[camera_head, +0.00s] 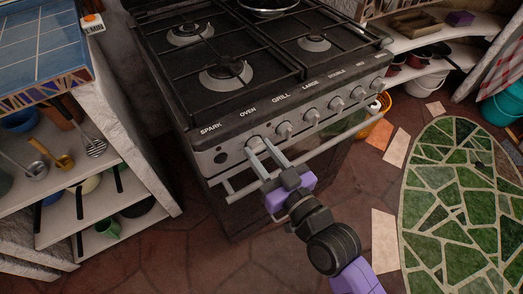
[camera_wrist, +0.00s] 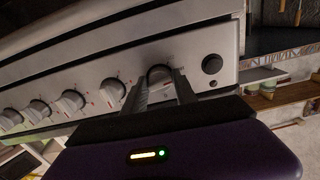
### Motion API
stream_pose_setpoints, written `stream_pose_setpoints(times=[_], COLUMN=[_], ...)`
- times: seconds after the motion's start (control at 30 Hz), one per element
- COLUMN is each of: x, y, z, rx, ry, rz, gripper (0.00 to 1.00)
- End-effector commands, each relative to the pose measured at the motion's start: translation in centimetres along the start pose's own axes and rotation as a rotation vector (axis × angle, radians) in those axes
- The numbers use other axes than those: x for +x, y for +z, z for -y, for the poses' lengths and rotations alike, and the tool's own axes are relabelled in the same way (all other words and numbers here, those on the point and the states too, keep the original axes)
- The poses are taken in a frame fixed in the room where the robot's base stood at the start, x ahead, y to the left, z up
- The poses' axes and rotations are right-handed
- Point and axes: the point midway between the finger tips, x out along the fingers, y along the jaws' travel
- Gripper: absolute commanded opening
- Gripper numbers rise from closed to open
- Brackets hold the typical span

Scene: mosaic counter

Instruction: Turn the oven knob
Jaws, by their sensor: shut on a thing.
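The oven knob (camera_head: 253,141) is the leftmost knob on the stove's front panel, below the word OVEN. My gripper (camera_head: 261,146) reaches it from the front, with one finger on each side. In the wrist view the knob (camera_wrist: 158,75) shows between the two fingertips (camera_wrist: 161,82), and the fingers are shut on it. The fingers hide part of the knob, so its exact angle cannot be read.
A row of several other knobs (camera_head: 312,116) runs to the right on the panel. A round dark spark button (camera_wrist: 212,64) sits beside the oven knob. The oven door handle (camera_head: 330,145) passes just below my gripper. Shelves (camera_head: 140,185) stand at left.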

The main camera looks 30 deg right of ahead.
Motion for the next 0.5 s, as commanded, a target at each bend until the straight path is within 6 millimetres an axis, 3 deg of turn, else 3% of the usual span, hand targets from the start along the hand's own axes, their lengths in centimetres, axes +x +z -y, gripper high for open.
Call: stream_pose_setpoints(times=[0.5], x=[-0.03], y=[-0.21], z=[0.05], rx=[0.361], ry=[0.001], rz=[0.001], gripper=[0.0])
